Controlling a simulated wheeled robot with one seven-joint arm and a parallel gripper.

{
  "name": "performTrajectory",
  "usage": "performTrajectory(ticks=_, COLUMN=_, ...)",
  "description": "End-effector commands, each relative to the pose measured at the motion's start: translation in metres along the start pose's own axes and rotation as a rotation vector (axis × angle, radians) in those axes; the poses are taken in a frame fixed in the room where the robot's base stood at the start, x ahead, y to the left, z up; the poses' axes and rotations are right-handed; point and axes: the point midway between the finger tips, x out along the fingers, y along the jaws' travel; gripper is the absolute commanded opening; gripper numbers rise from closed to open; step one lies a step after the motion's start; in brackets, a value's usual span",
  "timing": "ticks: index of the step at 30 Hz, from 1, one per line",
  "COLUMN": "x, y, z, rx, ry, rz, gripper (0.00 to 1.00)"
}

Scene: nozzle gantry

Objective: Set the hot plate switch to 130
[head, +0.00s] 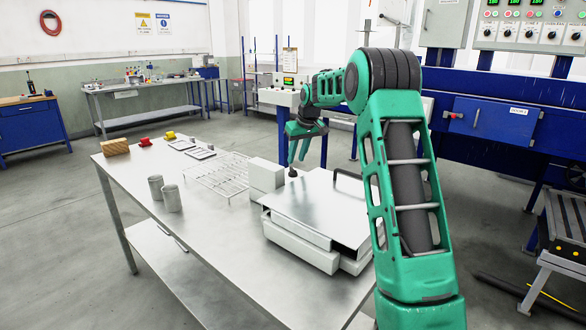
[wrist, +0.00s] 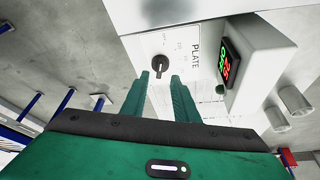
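The hot plate is a white unit (head: 300,246) with a flat metal top, on the steel table. In the wrist view its white panel (wrist: 190,32), marked PLATE, carries the black switch knob (wrist: 160,66) with small marks around it, too small to read surely. A display (wrist: 229,62) with red and green digits sits beside it. My gripper (head: 298,156) is above the hot plate's far side, pointing down. In the wrist view my gripper (wrist: 164,77) is open, its two fingertips apart near the knob's lower end. I cannot tell whether they touch it.
Two metal cups (head: 164,194) stand on the table (head: 215,245); they also show in the wrist view (wrist: 295,102). A wire rack (head: 218,175), a wooden block (head: 116,147) and small red and yellow items lie farther along. A black handle (head: 349,176) rises at the hot plate's right side.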

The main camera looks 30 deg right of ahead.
Motion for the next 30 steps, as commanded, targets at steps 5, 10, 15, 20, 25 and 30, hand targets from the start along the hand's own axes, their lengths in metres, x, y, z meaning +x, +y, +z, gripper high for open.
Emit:
performTrajectory(ticks=5, x=0.030, y=0.000, z=0.000, rx=0.000, ry=-0.001, rz=0.000, gripper=0.27)
performTrajectory(ticks=10, x=0.046, y=0.000, z=0.000, rx=0.001, ry=0.000, rz=0.001, gripper=0.27)
performTrajectory(ticks=15, x=0.052, y=0.000, z=0.000, rx=0.001, ry=0.001, rz=0.001, gripper=0.27)
performTrajectory(ticks=20, x=0.052, y=0.000, z=0.000, rx=0.000, ry=0.001, rz=0.001, gripper=0.27)
performTrajectory(ticks=25, x=0.052, y=0.000, z=0.000, rx=0.000, ry=0.001, rz=0.001, gripper=0.03)
performTrajectory(ticks=30, x=0.052, y=0.000, z=0.000, rx=0.000, ry=0.000, rz=0.001, gripper=0.00)
